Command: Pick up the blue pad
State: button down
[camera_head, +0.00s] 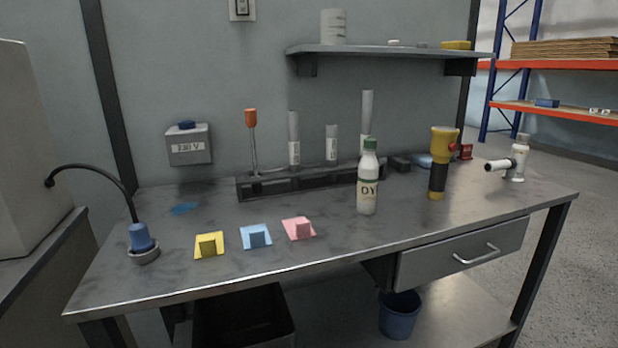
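The blue pad (256,236) lies on the metal workbench (330,236) near its front edge. It is a light blue square with a raised block on its front part. A yellow pad (209,245) of the same shape lies just to its left, and a pink pad (299,228) lies just to its right. The three pads are apart from each other. Nothing covers the blue pad. My gripper does not show in this view.
A white bottle (368,180) with a green cap and a yellow-black flashlight (440,165) stand to the right. A black cable with a blue plug (141,238) stands at the left. A dark rack (300,183) lies behind the pads. The bench in front of the bottle is clear.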

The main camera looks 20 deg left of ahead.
aim_at(424, 161)
jog(key=i+l+u, duration=0.1)
jog(key=i+l, duration=0.2)
jog(key=i+l+u, duration=0.15)
jog(key=i+l, duration=0.2)
jog(key=i+l+u, duration=0.1)
jog(key=i+l, duration=0.3)
jog(key=i+l+u, duration=0.15)
jog(key=i+l, duration=0.15)
jog(key=i+l+u, duration=0.1)
jog(key=i+l, duration=0.2)
jog(key=l, duration=0.25)
jog(key=i+l+u, duration=0.15)
jog(key=l, duration=0.3)
jog(key=i+l+u, duration=0.1)
jog(key=i+l, duration=0.3)
jog(key=i+l+u, duration=0.15)
jog(key=l, duration=0.5)
jog(key=i+j, duration=0.05)
